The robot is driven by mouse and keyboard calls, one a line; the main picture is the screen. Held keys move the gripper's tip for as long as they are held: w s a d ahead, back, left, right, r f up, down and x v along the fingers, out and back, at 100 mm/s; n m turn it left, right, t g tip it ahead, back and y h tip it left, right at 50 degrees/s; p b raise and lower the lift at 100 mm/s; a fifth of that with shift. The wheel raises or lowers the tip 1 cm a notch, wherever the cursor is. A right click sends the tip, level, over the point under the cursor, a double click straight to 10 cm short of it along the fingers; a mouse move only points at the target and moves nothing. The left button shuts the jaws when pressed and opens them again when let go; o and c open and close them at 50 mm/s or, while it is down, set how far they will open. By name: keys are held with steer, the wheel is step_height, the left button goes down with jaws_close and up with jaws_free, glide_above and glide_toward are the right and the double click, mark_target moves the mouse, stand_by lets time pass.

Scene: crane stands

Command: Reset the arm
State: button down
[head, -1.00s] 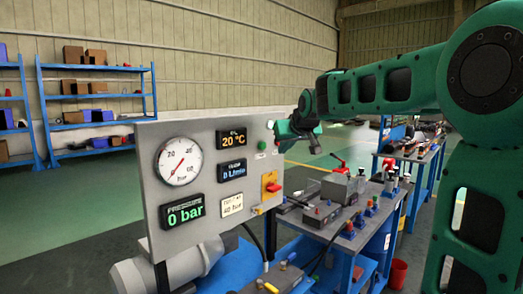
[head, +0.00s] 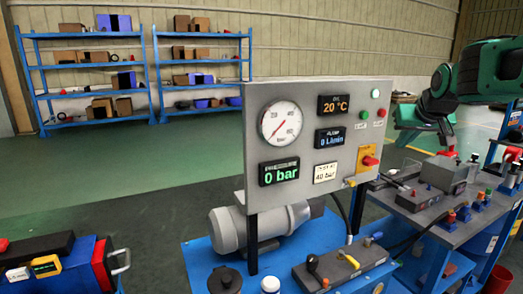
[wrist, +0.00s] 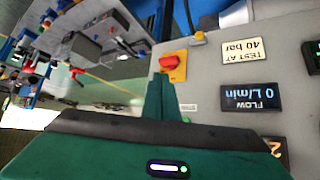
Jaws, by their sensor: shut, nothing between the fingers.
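My green gripper (head: 428,122) is at the right of the control panel (head: 252,100) in the head view, apart from its edge and pointing down-left. In the wrist view the fingers (wrist: 160,88) are together and empty, with the panel (wrist: 215,110) behind them on the right, seen upside down. The panel carries a white dial gauge (head: 281,122), a green 0 bar display (head: 279,171) and a red knob on a yellow plate (head: 368,158), which also shows in the wrist view (wrist: 172,64).
A blue bench (head: 215,262) with a grey motor (head: 240,228) stands below the panel. A workbench (head: 440,225) with grey boxes and coloured knobs is at the right. A toolbox (head: 60,262) is at lower left. Shelves (head: 85,125) stand far back; the green floor before them is clear.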

steer(key=s+a+f+m+g, duration=0.1)
steer(key=s+f+g, duration=0.2)
steer(key=s+f, duration=0.4)
steer(key=s+f+m+g+y, duration=0.1)
steer(key=s+f+g, duration=0.2)
steer(key=s, duration=1.5)
steer(key=s+a+f+m+g+y, duration=0.1)
steer(key=s+f+m+g, duration=0.1)
steer(key=s+f, duration=0.9)
steer(key=shift+s+a+f+g, duration=0.3)
steer(key=shift+s+g, duration=0.3)
steer(key=shift+s, duration=0.6)
steer(key=shift+w+f, duration=0.2)
steer(key=shift+w, duration=0.5)
